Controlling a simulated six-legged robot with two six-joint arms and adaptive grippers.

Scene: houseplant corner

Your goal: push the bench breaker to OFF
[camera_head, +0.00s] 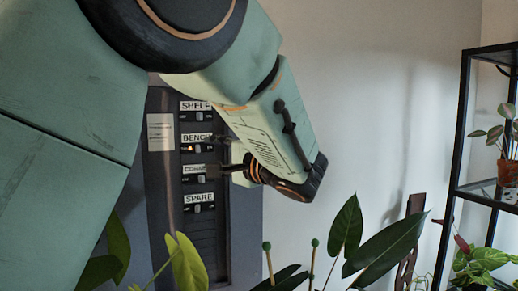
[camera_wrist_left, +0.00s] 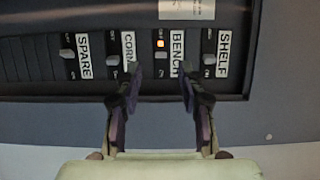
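The bench breaker (camera_head: 197,149) is the second row of the dark panel, under the BENCH label, with a small orange light lit. In the left wrist view the bench breaker (camera_wrist_left: 161,71) shows its small switch below the lit light, between my fingertips as seen. My left gripper (camera_head: 232,168) reaches in from the right of the panel, near the bench and corner rows. In the wrist view the left gripper (camera_wrist_left: 160,72) has its two fingers apart with nothing held. Whether a fingertip touches the panel I cannot tell. My right gripper is out of view.
The shelf breaker (camera_head: 198,117), corner breaker (camera_head: 196,179) and spare breaker (camera_head: 198,209) share the panel (camera_head: 158,215). Leafy plants (camera_head: 345,235) stand low in front. A black shelf rack (camera_head: 459,140) with potted plants is at the right. Bare wall lies between.

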